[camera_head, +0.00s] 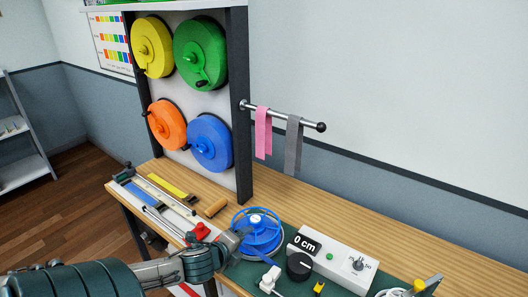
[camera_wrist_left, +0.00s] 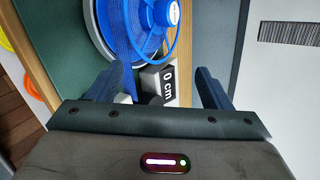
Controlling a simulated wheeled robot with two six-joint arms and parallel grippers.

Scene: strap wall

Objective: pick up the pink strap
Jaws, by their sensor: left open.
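The pink strap (camera_head: 263,133) hangs over the metal rod (camera_head: 285,115) that sticks out from the side of the dark rack post. A grey strap (camera_head: 293,147) hangs on the same rod, to its right. My left gripper (camera_head: 238,241) is low over the bench, beside the blue reel, well below the pink strap and to its left. In the left wrist view the jaws (camera_wrist_left: 168,78) are apart, with no strap between them. The pink strap is not seen in that view. My right gripper is not in view.
A blue reel (camera_head: 258,232) stands on the green mat; it also shows in the left wrist view (camera_wrist_left: 140,25). A white box reading "0 cm" (camera_head: 335,263) is right of it. Coloured spools (camera_head: 210,142) fill the rack. The bench along the wall (camera_head: 375,232) is clear.

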